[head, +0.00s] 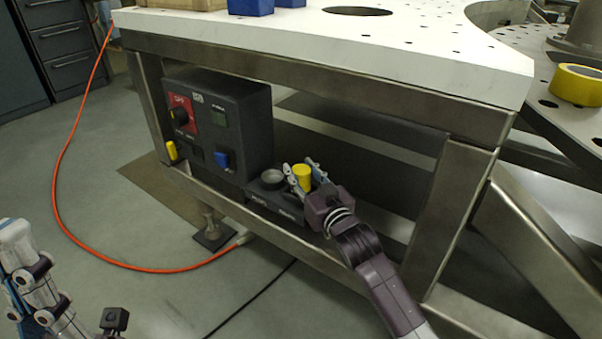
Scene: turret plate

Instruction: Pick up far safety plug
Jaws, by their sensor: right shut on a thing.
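A yellow cylindrical safety plug (302,179) stands upright at the right part of a low black holder (262,194) under the white table. My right gripper (303,170) reaches in from the lower right and is shut on this plug, one finger on each side. The plug's lower end is hidden in or behind the holder. Another yellow plug (172,151) sits at the lower left of the dark control box. Part of my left gripper (14,270) shows at the lower left edge, away from the plugs; its fingertips cannot be made out.
The control box (242,122) with a red panel, a green and a blue button stands left of the holder. Metal table legs and rails (462,215) frame the space around my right arm. An orange cable (58,180) crosses the floor. Yellow tape (578,85) lies at right.

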